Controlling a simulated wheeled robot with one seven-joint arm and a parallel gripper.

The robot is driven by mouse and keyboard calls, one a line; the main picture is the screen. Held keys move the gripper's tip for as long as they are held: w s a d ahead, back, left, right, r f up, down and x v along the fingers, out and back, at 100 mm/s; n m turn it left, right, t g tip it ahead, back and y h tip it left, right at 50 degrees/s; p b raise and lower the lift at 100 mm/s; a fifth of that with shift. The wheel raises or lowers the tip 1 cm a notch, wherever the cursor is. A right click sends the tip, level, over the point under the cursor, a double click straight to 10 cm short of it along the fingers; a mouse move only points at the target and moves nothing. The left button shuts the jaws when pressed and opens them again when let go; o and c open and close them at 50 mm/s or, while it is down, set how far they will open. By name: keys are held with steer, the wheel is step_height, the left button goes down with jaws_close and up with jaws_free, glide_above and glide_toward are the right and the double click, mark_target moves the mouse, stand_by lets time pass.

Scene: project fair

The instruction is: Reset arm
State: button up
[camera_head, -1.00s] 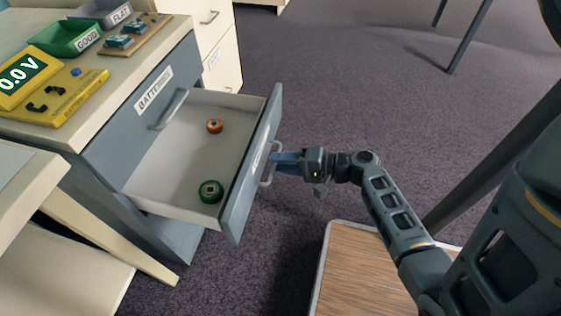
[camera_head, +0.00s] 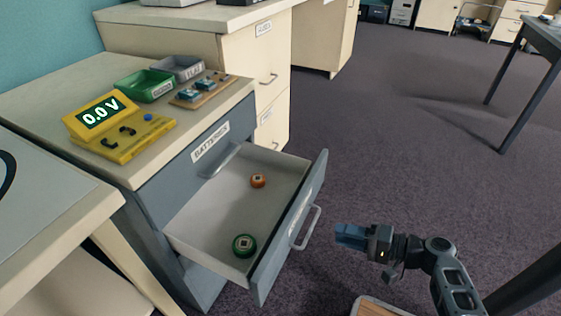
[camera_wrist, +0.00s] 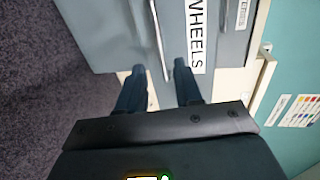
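My gripper (camera_head: 348,236) is in the air to the right of an open drawer (camera_head: 290,240), apart from its handle (camera_head: 309,228) in the head view. In the wrist view the two fingers (camera_wrist: 158,82) are spread with a gap between them. The drawer handle (camera_wrist: 160,38) shows beyond the fingertips, beside a label reading WHEELS (camera_wrist: 196,35). Nothing is held. The open drawer holds an orange wheel-like piece (camera_head: 258,180) and a green one (camera_head: 244,245).
The grey cabinet has a closed BATTERIES drawer (camera_head: 211,143) above the open one. On top are a yellow meter reading 0.0 V (camera_head: 120,130), a green bin (camera_head: 145,86), and a grey bin (camera_head: 180,68). Carpet (camera_head: 400,130) lies clear to the right; a dark table (camera_head: 545,50) stands farther right.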

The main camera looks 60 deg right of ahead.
steer(key=s+a+f+n+g+h, duration=0.1)
steer(key=s+a+n+g, duration=0.1)
steer(key=a+n+g, duration=0.3)
steer(key=s+a+f+n+g+h, duration=0.1)
steer(key=s+a+n+g, duration=0.15)
steer(key=a, duration=0.55)
steer(key=a+r+n+t+y, duration=0.1)
steer(key=a+r+n+t, duration=0.35)
steer(key=r, duration=0.75)
steer(key=a+r+n+t+y, duration=0.1)
steer(key=a+r+n+t, duration=0.1)
steer(key=a+r+n, duration=0.7)
step_height(320, 180, up, 21)
steer(key=d+m+p, duration=0.2)
steer(key=m+p, duration=0.1)
steer(key=p, duration=1.7)
steer(key=shift+s+d+r+h, duration=0.2)
steer(key=shift+s+h, duration=0.05)
steer(key=shift+h, duration=0.05)
steer(key=shift+a, duration=0.1)
